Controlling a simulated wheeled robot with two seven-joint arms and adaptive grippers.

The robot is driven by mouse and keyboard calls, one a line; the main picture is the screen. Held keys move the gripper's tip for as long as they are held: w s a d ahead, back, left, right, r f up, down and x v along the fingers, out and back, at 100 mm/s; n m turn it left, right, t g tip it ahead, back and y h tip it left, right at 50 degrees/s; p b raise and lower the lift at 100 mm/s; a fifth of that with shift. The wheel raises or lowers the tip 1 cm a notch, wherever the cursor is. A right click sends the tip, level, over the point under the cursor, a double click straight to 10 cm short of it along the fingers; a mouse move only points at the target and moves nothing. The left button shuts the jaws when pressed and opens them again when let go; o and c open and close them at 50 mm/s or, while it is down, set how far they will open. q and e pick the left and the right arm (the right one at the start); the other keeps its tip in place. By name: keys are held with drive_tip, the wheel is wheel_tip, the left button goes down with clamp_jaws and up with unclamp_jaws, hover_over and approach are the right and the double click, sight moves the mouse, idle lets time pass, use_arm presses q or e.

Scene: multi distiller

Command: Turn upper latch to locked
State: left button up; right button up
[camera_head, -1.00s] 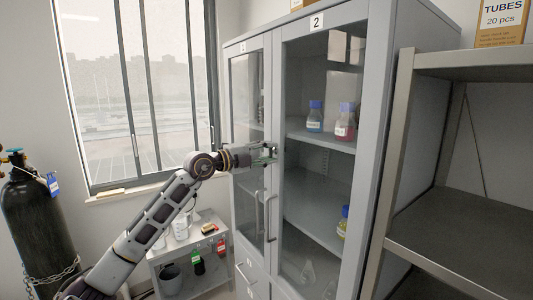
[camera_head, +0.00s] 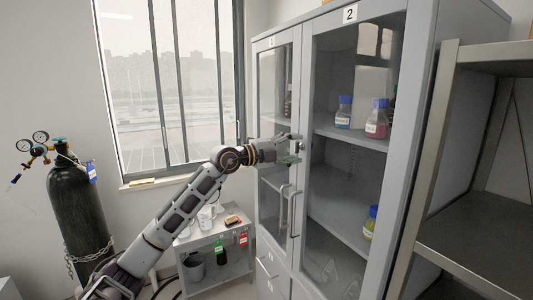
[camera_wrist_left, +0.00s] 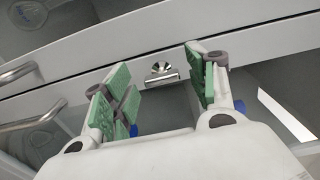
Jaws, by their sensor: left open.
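The upper latch (camera_wrist_left: 160,70) is a small chrome knob with a short bar, on the grey frame where the two glass doors of the cabinet (camera_head: 350,80) meet. In the left wrist view its bar lies roughly along the door edge. My left gripper (camera_wrist_left: 160,86) is open, with green-padded fingers on either side of the latch and visible gaps to it. In the head view my left gripper (camera_head: 296,149) reaches in from the left at the door seam, partly covering the latch there. My right gripper is not in view.
Two vertical door handles (camera_head: 291,212) hang below the gripper. Bottles (camera_head: 376,120) stand inside behind the glass. A metal shelf rack (camera_head: 470,185) stands at the right. A small side table (camera_head: 215,245) and a black gas cylinder (camera_head: 78,215) are at the left.

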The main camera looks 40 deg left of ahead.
use_arm(q)
drive_tip(key=v, duration=1.1)
drive_tip(key=shift+s, duration=0.25)
idle(0.5)
drive_tip(key=shift+a, duration=0.1)
idle(0.4)
